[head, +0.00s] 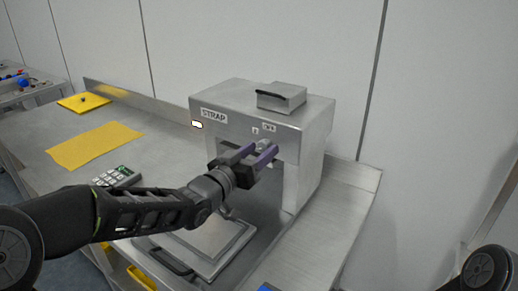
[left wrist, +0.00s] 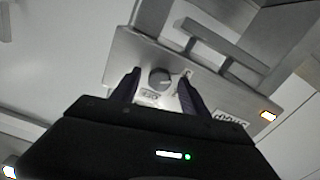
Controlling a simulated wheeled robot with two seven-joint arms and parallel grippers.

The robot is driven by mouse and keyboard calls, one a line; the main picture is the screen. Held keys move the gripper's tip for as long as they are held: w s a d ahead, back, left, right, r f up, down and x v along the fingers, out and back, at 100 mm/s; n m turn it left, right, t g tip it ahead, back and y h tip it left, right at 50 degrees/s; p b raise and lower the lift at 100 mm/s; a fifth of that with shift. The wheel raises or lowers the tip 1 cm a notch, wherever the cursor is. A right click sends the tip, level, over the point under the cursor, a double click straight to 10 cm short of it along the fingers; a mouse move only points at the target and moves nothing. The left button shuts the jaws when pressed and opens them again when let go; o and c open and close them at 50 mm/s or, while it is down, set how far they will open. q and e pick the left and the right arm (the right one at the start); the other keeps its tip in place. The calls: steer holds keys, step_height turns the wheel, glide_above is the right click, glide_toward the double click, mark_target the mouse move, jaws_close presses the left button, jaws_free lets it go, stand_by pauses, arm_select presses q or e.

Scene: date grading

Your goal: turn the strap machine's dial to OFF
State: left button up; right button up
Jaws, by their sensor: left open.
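The strap machine (head: 312,150) is a grey metal box labelled STRAP, on the steel counter. Its dial (left wrist: 160,78) is a small round grey knob on a pale plate on the front face, and in the head view it is mostly hidden by my gripper. An OFF label (head: 269,127) and another small label (head: 255,130) sit above it. My left gripper (head: 263,150) is open at the front face. In the left wrist view its purple fingers stand on either side of the dial, with gaps showing; I cannot tell which mark the dial points to. My right gripper is not in view.
A raised handle block (head: 282,97) is on top of the machine. A lit indicator (head: 197,125) glows on its front. A tray with a black handle (head: 215,245) lies below. A keypad device (head: 118,177) and yellow cloth (head: 95,145) lie left on the counter. A wall stands behind.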

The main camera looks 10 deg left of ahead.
arm_select(q)
jaws_close()
stand_by(0.7)
